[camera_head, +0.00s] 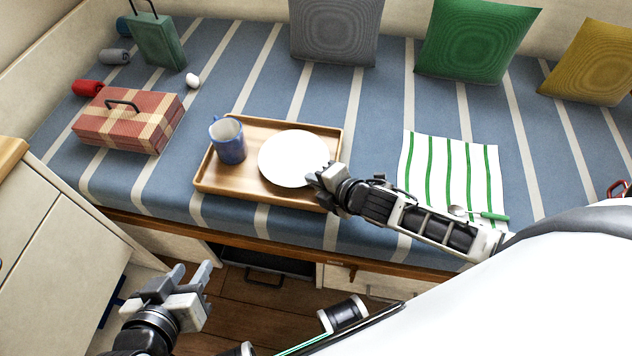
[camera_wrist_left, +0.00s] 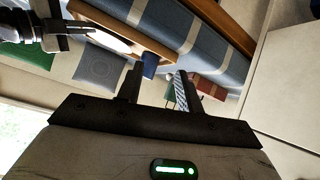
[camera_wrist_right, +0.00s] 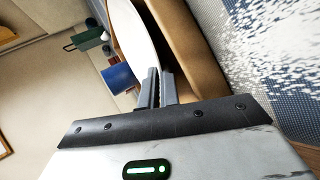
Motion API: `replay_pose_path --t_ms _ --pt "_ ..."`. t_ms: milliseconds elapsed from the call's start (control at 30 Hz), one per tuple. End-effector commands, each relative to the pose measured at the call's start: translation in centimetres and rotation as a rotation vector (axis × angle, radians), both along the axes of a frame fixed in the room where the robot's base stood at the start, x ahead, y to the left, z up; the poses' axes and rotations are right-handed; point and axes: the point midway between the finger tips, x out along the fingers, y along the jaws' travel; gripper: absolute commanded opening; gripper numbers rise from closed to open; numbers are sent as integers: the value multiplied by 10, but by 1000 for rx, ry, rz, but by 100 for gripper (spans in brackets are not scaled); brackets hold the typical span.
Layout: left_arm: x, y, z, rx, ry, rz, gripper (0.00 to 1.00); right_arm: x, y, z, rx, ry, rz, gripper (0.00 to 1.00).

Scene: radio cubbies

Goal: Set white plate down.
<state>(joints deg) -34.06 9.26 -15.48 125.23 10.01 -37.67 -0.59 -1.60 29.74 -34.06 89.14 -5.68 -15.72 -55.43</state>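The white plate (camera_head: 293,158) is over the right part of a wooden tray (camera_head: 222,190), beside a blue mug (camera_head: 231,147). It looks about level; I cannot tell whether it touches the tray floor. My right gripper (camera_head: 322,180) is at the plate's near right rim. In the right wrist view its fingers (camera_wrist_right: 157,92) are close together with the edge of the plate (camera_wrist_right: 135,35) between them. My left gripper (camera_head: 192,276) is empty and open, low in front of the bench; its spread fingers show in the left wrist view (camera_wrist_left: 157,88).
The tray sits on a striped bench cushion (camera_head: 375,110). A red plaid case (camera_head: 130,120) lies left, and a green-striped cloth (camera_head: 450,165) with a spoon lies right. Cushions line the back. A white cabinet (camera_head: 60,240) stands at the left. The cushion behind the tray is clear.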

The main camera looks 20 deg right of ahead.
Motion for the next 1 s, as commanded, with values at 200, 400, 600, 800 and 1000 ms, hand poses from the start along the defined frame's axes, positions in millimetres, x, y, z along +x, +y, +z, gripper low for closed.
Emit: replay_pose_path --t_ms 200,400,600,800,1000 --pt "3 -1 3 -1 -9 -2 36 1 0 2 1 -4 1 0" --pt "4 -1 5 -4 -14 1 36 0 0 -1 -1 0 0 13" --pt "4 0 5 -5 -13 5 36 0 0 0 -1 0 0 13" --pt "4 3 16 0 -27 14 36 -15 -6 12 -2 2 0 13" --pt "2 10 40 4 -68 36 36 -50 -19 36 -3 3 1 13"
